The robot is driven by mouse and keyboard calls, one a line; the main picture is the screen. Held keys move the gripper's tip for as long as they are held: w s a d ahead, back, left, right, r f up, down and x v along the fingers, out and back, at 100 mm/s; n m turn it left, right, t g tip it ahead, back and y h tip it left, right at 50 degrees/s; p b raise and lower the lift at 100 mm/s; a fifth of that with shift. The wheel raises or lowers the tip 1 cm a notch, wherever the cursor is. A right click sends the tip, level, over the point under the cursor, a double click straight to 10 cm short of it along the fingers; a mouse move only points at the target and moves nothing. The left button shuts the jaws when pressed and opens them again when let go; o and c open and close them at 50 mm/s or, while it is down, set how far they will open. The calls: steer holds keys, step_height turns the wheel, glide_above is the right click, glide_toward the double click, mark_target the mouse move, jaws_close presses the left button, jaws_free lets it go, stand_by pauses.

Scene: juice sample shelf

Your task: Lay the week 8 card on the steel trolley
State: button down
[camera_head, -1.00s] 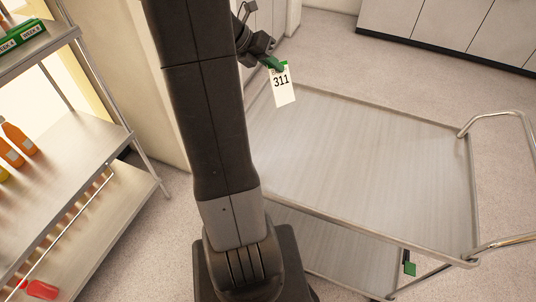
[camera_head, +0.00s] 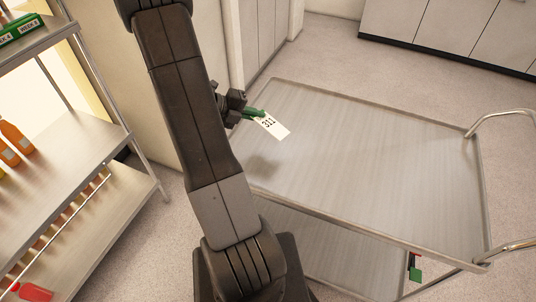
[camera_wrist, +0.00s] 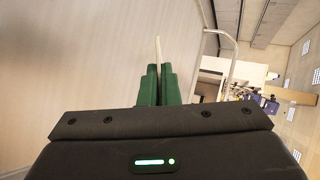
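A white card (camera_head: 271,126) with the number 311 is held over the left part of the steel trolley (camera_head: 360,170), above its top tray. A week number cannot be read on it. My gripper (camera_head: 258,114) has green fingers, which are closed on the card's end. In the wrist view the card (camera_wrist: 158,48) shows edge-on as a thin pale strip between the green fingers (camera_wrist: 158,85). The card looks tilted and apart from the tray, with a shadow on the tray below my gripper. The top tray is bare.
A shelf rack (camera_head: 75,150) with orange bottles (camera_head: 16,138) stands at the left. A green box (camera_head: 20,30) marked WEEK sits on its upper shelf. The trolley's handle (camera_head: 505,120) is at the right. Cabinets (camera_head: 450,35) line the back.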

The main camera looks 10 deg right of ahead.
step_height(320, 180, down, 7)
steer(key=b, duration=0.7)
steer(key=shift+f+b, duration=0.5)
steer(key=shift+f, duration=0.65)
steer(key=c, duration=1.8)
jaws_free()
